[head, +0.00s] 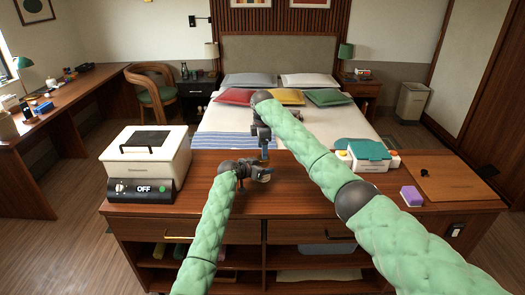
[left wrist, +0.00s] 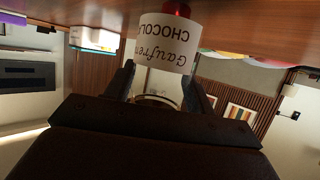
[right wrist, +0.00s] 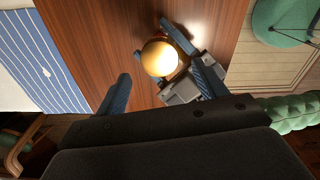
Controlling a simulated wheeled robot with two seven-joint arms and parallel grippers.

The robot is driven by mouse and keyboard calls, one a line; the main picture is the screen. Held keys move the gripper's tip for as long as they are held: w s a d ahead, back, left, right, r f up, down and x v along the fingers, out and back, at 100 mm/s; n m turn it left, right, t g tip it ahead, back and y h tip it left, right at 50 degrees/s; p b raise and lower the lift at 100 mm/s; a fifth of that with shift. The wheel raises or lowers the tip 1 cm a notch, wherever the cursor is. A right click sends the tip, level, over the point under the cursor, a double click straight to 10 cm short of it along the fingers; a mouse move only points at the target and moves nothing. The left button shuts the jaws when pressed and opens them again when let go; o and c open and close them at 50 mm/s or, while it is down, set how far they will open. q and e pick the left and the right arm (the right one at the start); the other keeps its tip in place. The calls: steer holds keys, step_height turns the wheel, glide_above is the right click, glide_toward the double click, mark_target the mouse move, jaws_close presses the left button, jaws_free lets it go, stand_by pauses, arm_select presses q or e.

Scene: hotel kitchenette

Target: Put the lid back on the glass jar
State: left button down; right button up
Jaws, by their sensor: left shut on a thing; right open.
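The glass jar, with a white printed label (left wrist: 166,42), is between the fingers of my left gripper (left wrist: 160,66) in the left wrist view. The label is upside down there, and something red shows past it. My left gripper (head: 263,174) is shut on the jar over the counter. In the right wrist view, a round golden lid (right wrist: 160,58) appears to be on top of the jar; I cannot tell whether it is fully seated. The jar is mostly hidden in the head view.
A white appliance (head: 145,160) reading OFF stands on the counter's (head: 300,190) left. A teal-lidded box (head: 370,151), a purple block (head: 411,195) and a wooden board (head: 445,180) are on the right. The bed lies behind. The counter's front middle is mostly clear.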

steer(key=shift+c, duration=0.4)
steer(key=shift+w+r, duration=0.1)
steer(key=r+n, duration=0.1)
steer(key=d+r+n, duration=0.1)
steer(key=r+n, duration=0.1)
steer(key=n, duration=0.1)
steer(key=shift+w+d+r+h, duration=0.2)
steer(key=shift+d+r+h, duration=0.1)
steer(key=shift+h, duration=0.1)
steer(key=shift+s+a+f+n+y, duration=0.2)
steer(key=shift+a+n+y, duration=0.1)
steer(key=shift+a+n, duration=0.4)
steer(key=shift+r+n, duration=0.1)
steer(key=shift+n, duration=0.6)
